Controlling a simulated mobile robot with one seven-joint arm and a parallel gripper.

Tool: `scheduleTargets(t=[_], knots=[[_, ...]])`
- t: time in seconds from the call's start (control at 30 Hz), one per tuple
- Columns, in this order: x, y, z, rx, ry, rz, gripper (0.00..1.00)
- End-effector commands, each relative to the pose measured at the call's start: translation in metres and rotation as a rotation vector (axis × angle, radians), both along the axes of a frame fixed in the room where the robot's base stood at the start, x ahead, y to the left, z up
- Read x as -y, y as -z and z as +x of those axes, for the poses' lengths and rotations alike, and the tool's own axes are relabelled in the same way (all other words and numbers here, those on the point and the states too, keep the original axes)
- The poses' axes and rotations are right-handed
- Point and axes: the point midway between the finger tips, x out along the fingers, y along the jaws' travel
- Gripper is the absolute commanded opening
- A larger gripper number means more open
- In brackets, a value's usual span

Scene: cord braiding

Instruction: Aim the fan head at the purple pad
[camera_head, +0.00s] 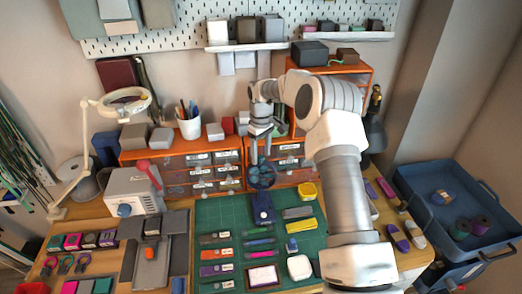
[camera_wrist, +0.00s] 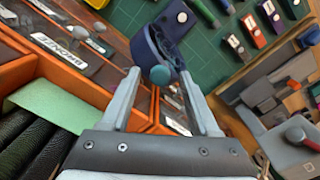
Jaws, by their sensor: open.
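A small dark blue fan stands at the back edge of the green mat. Its round head (camera_head: 262,177) sits above its blue base (camera_head: 263,209). The fan head also shows in the wrist view (camera_wrist: 166,38), with a teal knob (camera_wrist: 160,76). My gripper (camera_head: 261,157) is above the fan head, its fingers pointing down. In the wrist view my gripper (camera_wrist: 160,78) is open, with the knob between its fingertips; contact cannot be told. A purple strip (camera_head: 217,270) lies on the mat at front left, among other coloured strips; whether it is the purple pad is unclear.
Orange drawer units (camera_head: 202,172) stand close behind the fan. A grey machine (camera_head: 134,191) stands at left. A blue crate (camera_head: 440,190) is at far right.

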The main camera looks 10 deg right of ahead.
Motion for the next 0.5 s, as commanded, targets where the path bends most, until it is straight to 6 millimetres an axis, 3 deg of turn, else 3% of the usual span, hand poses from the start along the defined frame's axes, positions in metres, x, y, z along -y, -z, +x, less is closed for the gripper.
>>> scheduleTargets(t=[0.23, 0.5], knots=[[0.0, -0.026, 0.001, 0.003, -0.001, -0.001, 0.62], [0.0, -0.092, 0.001, 0.006, 0.0, -0.001, 0.62]])
